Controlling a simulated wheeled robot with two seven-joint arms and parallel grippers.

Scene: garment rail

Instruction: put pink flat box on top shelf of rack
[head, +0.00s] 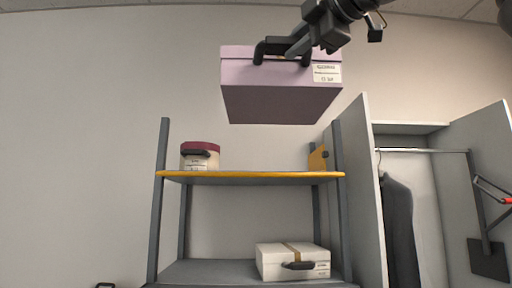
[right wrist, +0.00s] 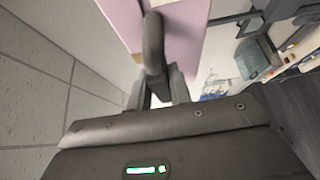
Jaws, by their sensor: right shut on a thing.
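The pink flat box (head: 282,88) is held up in the air above the rack's yellow-edged top shelf (head: 250,178). It has a white label and a black handle on its front. My right gripper (head: 287,48) is shut on the box's handle at its upper front. In the right wrist view the pink box (right wrist: 186,28) shows beyond the dark handle (right wrist: 153,45), which lies between the fingers. A gap shows between the box's underside and the shelf. My left gripper is not in view.
On the top shelf, a round red-lidded box (head: 200,157) stands at the left and an orange object (head: 318,158) at the right; the middle is clear. A white box (head: 292,262) lies on the lower shelf. An open wardrobe (head: 415,128) with a dark garment (head: 400,230) stands right of the rack.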

